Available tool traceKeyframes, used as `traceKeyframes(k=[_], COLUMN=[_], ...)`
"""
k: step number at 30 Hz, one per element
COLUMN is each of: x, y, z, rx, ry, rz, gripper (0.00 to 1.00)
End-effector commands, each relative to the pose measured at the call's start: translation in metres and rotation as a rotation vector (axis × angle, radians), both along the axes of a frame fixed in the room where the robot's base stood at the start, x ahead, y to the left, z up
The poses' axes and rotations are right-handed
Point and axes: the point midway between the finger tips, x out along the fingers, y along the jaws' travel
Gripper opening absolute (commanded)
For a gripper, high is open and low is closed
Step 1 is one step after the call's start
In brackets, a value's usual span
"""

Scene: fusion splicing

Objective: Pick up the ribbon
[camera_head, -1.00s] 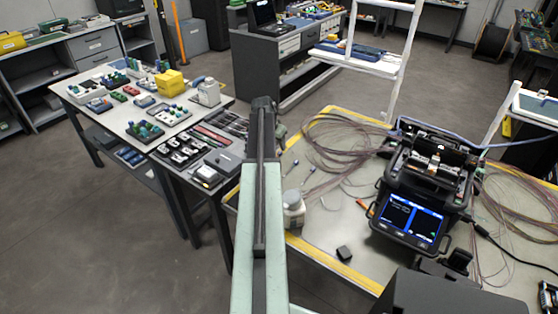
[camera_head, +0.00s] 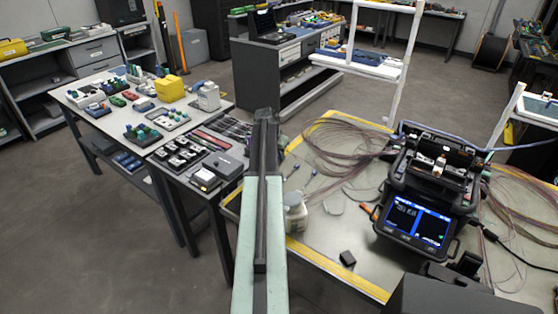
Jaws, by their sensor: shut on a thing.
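Thin reddish-brown fibres lie in loose coils (camera_head: 345,140) on the right-hand bench, left of the splicer. More coils (camera_head: 515,215) lie to its right. I cannot tell which of these, if any, is the ribbon. The black fusion splicer (camera_head: 425,195) stands on the bench with its top showing open and its blue screen lit. My arm rises up the middle of the picture, pale green with a dark far part. My gripper does not show; the arm's far end hides what lies beyond it.
A white-capped bottle (camera_head: 295,212) stands by the bench's yellow edge, close to my arm. A small black block (camera_head: 347,258) lies near the front edge. The left table (camera_head: 110,125) is crowded with trays and parts. Open floor lies at lower left.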

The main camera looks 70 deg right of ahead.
Motion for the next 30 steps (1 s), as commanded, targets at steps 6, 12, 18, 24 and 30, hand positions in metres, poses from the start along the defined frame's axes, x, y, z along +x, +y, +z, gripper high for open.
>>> traceKeyframes(k=[6, 12, 18, 24, 30], x=[0.0, -0.001, -0.001, -0.016, -0.031], y=[0.0, 0.0, 0.001, 0.051, 0.106], z=[0.002, 0.018, 0.045, 0.041, 0.046], rx=[0.0, 0.0, 0.0, 0.0, 0.0], ry=[0.0, 0.0, 0.0, 0.0, 0.0], rz=[0.0, -0.001, -0.001, -0.001, 0.0], gripper=[0.0, 0.0, 0.0, 0.0, 0.0])
